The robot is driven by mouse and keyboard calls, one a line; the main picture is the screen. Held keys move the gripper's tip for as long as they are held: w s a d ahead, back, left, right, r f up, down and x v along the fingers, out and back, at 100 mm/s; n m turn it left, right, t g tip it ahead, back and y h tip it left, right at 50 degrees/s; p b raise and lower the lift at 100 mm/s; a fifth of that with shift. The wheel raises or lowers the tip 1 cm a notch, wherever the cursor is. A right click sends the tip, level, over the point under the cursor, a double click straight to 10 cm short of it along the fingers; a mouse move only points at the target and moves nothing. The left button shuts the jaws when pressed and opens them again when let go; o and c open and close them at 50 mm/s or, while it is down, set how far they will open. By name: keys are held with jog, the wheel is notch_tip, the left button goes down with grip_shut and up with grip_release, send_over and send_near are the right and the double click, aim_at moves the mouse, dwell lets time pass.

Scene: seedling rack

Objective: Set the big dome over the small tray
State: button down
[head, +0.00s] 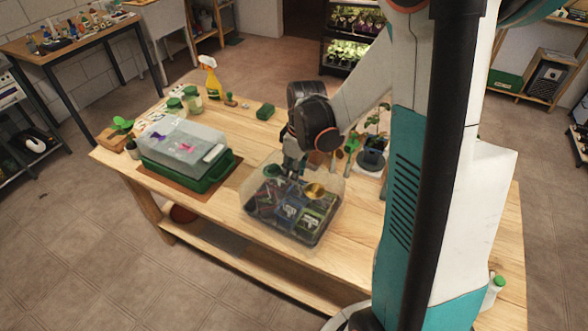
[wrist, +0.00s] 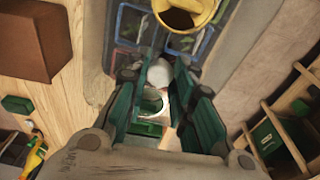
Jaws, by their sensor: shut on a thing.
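A green tray (head: 212,178) stands to the left under a cloudy dome (head: 180,138). The gripper partly hides the tray's back edge.
A spray bottle (head: 210,78), green-lidded jars (head: 191,98) and a green box (head: 265,111) stand along the back. A potted seedling (head: 372,158) and hand tools are right of my gripper. The front left table edge (head: 195,212) is close to the dark tray.

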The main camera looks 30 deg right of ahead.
jog(key=shift+f, duration=0.3)
jog(key=c, duration=1.3)
grip_release()
notch_tip(320, 180, up, 12)
jog(key=s, duration=0.1)
jog(key=shift+d, duration=0.4)
